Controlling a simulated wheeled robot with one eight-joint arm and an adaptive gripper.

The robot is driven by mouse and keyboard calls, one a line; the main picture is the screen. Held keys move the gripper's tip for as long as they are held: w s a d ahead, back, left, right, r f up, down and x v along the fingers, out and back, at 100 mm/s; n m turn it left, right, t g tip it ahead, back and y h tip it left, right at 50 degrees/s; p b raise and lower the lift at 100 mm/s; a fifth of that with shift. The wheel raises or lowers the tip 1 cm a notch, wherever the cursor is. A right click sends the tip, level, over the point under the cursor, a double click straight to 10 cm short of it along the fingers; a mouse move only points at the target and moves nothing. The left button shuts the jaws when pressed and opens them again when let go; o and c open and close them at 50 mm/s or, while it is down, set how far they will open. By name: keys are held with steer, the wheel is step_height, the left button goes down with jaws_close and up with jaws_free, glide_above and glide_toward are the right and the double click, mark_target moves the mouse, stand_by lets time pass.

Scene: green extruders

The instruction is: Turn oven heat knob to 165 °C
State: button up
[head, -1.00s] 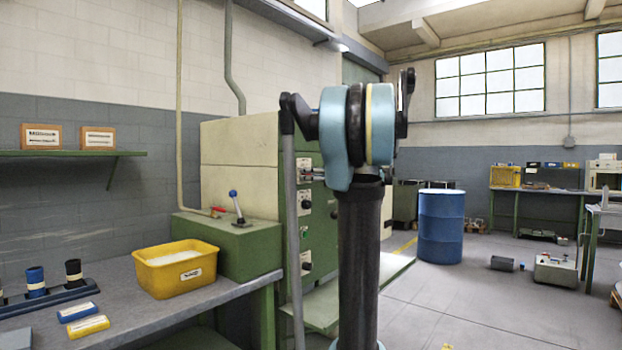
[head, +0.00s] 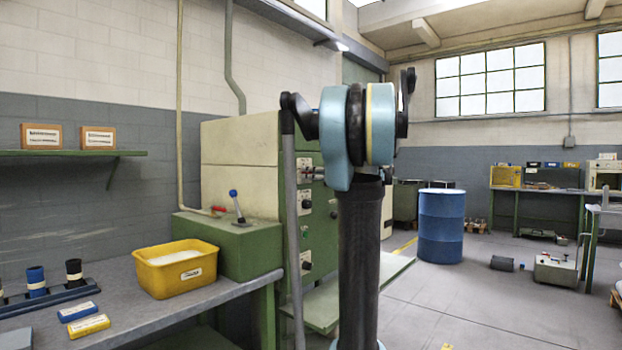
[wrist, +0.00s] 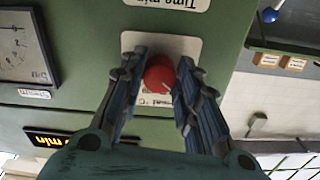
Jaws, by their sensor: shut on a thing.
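In the wrist view, which is upside down, a red knob (wrist: 160,74) with a light pointer mark sits on a pale label plate (wrist: 134,42) on the green oven panel (wrist: 80,45). My gripper (wrist: 160,85) is shut on the red knob, with one finger on each side of it. The fingers and knob cover most of the plate's scale, so I cannot read the set temperature. In the head view, the oven's green front (head: 318,235) shows partly behind my arm, and the gripped knob cannot be made out.
Near the gripper are a dial (wrist: 14,45) and a lit display (wrist: 50,141). A yellow bin (head: 175,270) stands on the bench (head: 130,318) left of the oven. A blue drum (head: 441,228) stands to the right on open floor.

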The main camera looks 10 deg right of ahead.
steer(key=m, duration=1)
steer(key=shift+m, duration=0.4)
steer(key=m, duration=0.3)
steer(key=shift+m, duration=0.3)
steer(key=m, duration=0.4)
steer(key=shift+s+m, duration=0.1)
steer(key=shift+m, duration=1.7)
steer(key=o, duration=1.1)
steer(key=shift+a, duration=0.1)
steer(key=shift+c, duration=0.2)
steer(key=shift+r, duration=0.1)
